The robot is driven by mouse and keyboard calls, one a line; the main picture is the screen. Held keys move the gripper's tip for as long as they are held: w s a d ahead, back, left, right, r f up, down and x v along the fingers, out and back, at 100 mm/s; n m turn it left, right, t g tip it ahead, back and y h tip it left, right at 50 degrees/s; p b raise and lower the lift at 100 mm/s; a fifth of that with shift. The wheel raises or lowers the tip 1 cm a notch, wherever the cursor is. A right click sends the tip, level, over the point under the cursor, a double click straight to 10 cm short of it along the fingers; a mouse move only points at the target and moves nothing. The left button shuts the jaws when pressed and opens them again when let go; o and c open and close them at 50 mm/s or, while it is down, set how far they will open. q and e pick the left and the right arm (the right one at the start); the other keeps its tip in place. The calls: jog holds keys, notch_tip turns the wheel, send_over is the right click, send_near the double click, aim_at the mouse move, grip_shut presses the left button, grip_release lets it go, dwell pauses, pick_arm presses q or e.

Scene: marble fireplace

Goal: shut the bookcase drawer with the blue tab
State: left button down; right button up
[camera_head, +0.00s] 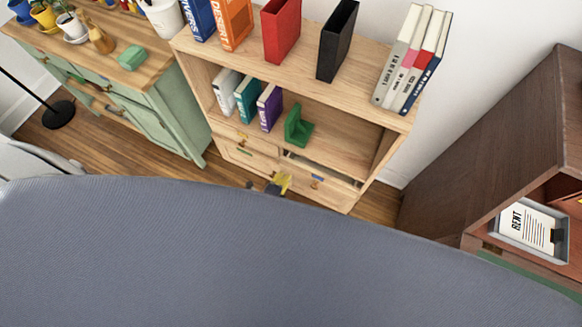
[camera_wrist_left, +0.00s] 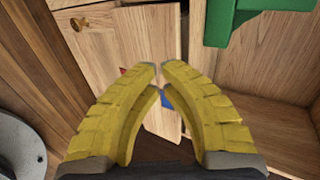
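The light wood bookcase (camera_head: 345,140) has low drawers. The right drawer (camera_head: 322,188), with a blue tab (camera_head: 317,178) on its front, stands partly open, with a dark gap behind its front. The blue tab also shows in the left wrist view (camera_wrist_left: 166,102), just beyond my fingertips and partly hidden by them. My left gripper (camera_head: 281,181) is in front of the drawers, left of the blue tab. Its yellow fingertips (camera_wrist_left: 160,72) are together with nothing seen between them; I cannot tell whether they touch the drawer. My right gripper is not in view.
The left drawer (camera_head: 247,157) looks closed. A green bookend (camera_head: 298,128) and several books stand on the shelf above. A green cabinet (camera_head: 165,118) is at left, a dark brown cabinet (camera_head: 480,150) at right. A large grey-blue surface (camera_head: 270,265) fills the foreground.

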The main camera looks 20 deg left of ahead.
aim_at(293, 165)
pick_arm(q)
jog(key=x, duration=0.3)
jog(key=r+x, duration=0.1)
jog(key=shift+w+f, duration=0.15)
jog(key=shift+w, duration=0.3)
jog(key=shift+w+d, duration=0.25)
jog(key=shift+w, duration=0.75)
